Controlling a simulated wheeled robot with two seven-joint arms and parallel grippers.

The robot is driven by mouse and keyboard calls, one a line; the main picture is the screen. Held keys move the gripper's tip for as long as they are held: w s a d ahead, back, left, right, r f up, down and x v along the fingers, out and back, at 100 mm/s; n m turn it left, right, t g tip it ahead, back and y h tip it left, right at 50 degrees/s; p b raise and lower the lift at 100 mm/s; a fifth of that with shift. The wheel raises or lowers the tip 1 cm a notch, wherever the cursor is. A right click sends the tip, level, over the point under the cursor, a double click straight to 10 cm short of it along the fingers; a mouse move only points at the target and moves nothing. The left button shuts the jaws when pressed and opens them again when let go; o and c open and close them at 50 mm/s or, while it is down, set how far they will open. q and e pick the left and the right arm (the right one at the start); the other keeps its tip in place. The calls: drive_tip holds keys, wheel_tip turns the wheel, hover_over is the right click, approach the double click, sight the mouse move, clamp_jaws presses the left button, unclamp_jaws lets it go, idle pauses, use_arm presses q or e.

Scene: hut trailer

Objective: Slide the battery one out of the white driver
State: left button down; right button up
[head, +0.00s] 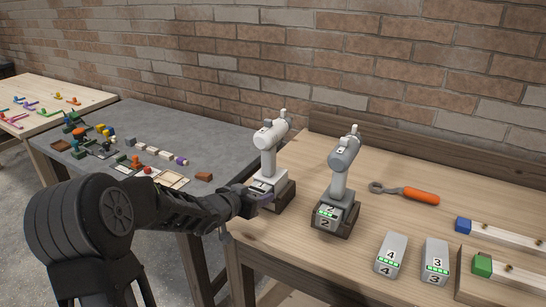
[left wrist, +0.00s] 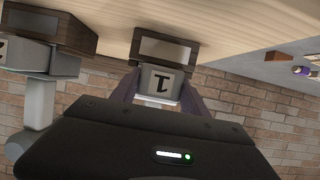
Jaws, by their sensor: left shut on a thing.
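The white driver (head: 268,150) stands upright in a dark holder (head: 284,196) near the left edge of the wooden bench. Battery one (head: 261,187) is at the driver's foot, mostly hidden by my gripper in the head view. In the left wrist view, which is upside down, battery one (left wrist: 160,80) shows its "1" face between my two fingers. My left gripper (head: 257,195) is shut on battery one, one finger on each side. I cannot tell whether the battery has shifted in the driver. My right gripper is not in view.
A grey driver (head: 341,170) with battery two (head: 325,218) stands just right in its own holder. Battery four (head: 391,255) and battery three (head: 435,262) stand on the bench front. An orange-handled tool (head: 420,196) lies behind them. A grey table (head: 190,125) with small items is left.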

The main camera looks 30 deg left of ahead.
use_arm(q)
drive_tip(key=shift+s, duration=0.15)
drive_tip(key=s+p, duration=0.2)
drive_tip(key=s, duration=0.7)
idle(1.0)
drive_tip(key=shift+d, duration=0.1)
drive_tip(key=shift+r, duration=0.15)
drive_tip(key=s+r+p, duration=0.3)
drive_tip(key=p, duration=0.1)
drive_tip(key=shift+s, duration=0.1)
drive_tip(key=shift+f, duration=0.1)
drive_tip(key=shift+d, duration=0.1)
